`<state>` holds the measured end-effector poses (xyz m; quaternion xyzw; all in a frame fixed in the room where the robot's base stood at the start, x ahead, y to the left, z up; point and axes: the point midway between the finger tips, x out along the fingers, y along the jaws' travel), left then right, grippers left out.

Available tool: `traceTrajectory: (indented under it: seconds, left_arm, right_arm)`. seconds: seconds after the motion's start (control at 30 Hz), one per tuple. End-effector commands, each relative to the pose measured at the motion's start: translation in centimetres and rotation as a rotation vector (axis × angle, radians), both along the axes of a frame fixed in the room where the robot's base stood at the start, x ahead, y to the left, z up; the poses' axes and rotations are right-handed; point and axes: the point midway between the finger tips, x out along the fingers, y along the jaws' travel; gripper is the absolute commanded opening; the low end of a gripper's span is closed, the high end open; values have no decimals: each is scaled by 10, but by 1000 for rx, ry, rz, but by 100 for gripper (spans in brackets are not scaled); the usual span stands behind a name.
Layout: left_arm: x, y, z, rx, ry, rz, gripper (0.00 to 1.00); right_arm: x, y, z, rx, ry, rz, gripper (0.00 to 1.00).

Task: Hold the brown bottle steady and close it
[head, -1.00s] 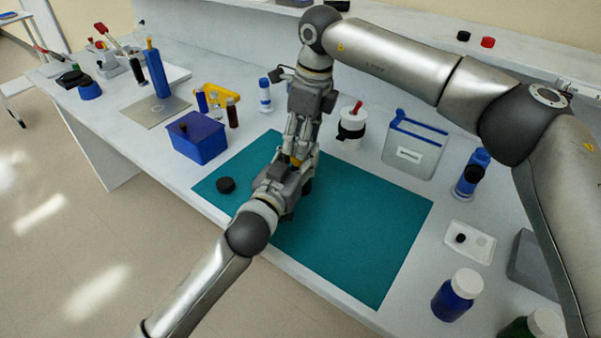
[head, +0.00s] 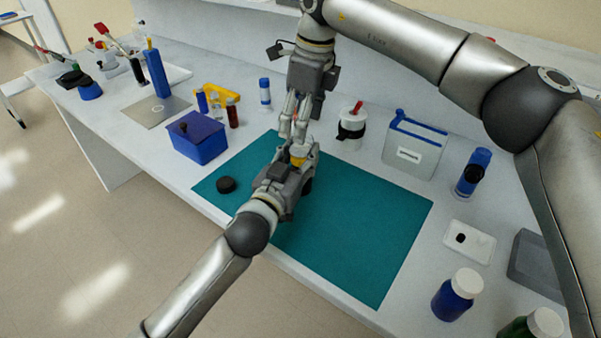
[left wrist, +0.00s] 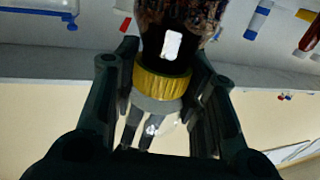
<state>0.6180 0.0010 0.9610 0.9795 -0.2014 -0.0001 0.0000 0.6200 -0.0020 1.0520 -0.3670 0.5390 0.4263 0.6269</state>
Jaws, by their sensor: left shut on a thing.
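My left gripper (head: 297,168) is shut on the brown bottle and holds it over the teal mat. Its fingers hide most of the bottle in the head view. The left wrist view shows the dark brown bottle (left wrist: 180,20) between the left fingers, with a ribbed yellow cap (left wrist: 160,85) on its neck. The cap also shows in the head view (head: 298,160). My right gripper (head: 293,132) points down above the cap, its two fingers a little apart. I see no cap between them. Whether the cap is fully tight cannot be told.
A black disc (head: 226,184) lies on the teal mat (head: 370,230), left of my left gripper. A blue box (head: 200,145) stands beyond the mat's left corner. A white jar (head: 351,130) and a clear bin (head: 413,155) stand behind. The mat's right half is clear.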

Motion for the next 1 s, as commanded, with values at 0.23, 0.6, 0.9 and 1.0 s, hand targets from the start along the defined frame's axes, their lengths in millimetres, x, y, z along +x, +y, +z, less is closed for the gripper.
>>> traceTrajectory:
  seconds: [0.23,0.6,0.9,1.0]
  left_arm:
    - [0,0,1,0,-1,0,0]
    - [0,0,1,0,-1,0,0]
    - [0,0,1,0,-1,0,0]
    - [0,0,1,0,-1,0,0]
  right_arm:
    - [0,0,-1,0,1,-1,77]
    - [0,0,-1,0,1,-1,93]
    - [0,-3,20,2,-3,-2,93]
    - [-1,-6,40,1,-4,-4,93]
